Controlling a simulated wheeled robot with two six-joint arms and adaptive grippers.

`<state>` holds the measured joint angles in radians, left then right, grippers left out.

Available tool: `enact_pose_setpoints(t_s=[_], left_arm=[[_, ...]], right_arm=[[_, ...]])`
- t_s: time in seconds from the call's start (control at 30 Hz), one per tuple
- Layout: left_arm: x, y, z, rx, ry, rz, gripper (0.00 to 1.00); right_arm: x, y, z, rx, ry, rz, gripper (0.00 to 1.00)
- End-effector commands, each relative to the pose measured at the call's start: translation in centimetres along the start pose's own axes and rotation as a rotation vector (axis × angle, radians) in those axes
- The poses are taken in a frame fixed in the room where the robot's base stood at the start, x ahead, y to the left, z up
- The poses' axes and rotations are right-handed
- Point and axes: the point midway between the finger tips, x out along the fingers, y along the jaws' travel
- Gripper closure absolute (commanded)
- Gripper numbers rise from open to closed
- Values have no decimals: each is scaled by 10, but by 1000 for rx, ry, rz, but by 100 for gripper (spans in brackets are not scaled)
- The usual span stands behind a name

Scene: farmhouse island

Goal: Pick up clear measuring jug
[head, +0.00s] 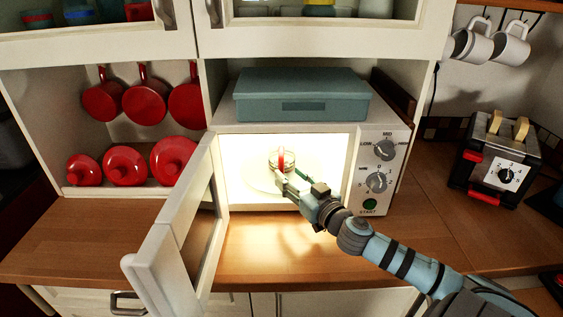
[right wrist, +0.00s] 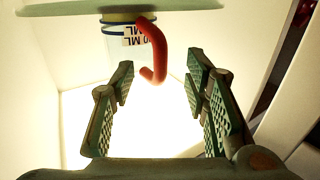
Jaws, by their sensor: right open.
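The clear measuring jug (head: 274,161) stands on the pale turntable inside the lit, open microwave. Its red handle faces outward. In the right wrist view, which is turned upside down, the jug (right wrist: 120,42) shows with ML lettering, a blue rim line and the red handle. My right gripper (head: 291,177) reaches into the microwave opening, in front of the jug. In the right wrist view its fingers (right wrist: 157,82) are spread, with the handle beyond their tips and nothing between the pads. My left gripper is out of view.
The microwave (head: 337,129) has its door (head: 174,229) swung open to the left. A teal box (head: 300,94) lies on top. A toaster (head: 496,157) stands at the right. Red pans (head: 144,103) hang at the left. The wooden counter (head: 290,262) in front is clear.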

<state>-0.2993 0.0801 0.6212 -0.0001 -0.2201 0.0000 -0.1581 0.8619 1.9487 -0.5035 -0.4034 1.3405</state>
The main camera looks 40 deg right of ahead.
Motion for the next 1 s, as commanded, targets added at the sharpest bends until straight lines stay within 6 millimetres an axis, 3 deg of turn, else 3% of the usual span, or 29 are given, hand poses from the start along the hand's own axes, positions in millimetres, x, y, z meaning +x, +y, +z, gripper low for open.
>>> enact_pose_setpoints(t_s=[0.33, 0.57, 0.6, 0.87, 1.0], left_arm=[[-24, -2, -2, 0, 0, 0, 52], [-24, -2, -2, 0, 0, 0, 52], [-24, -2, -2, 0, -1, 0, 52], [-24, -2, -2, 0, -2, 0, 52], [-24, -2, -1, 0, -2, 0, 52]], right_arm=[[52, 3, -4, 4, 1, 0, 58], [57, 3, 0, -2, 0, -2, 58], [56, 3, 0, -2, 0, -2, 60], [56, 3, 0, -3, -1, -2, 100], [56, 3, 0, -3, -1, -2, 100]])
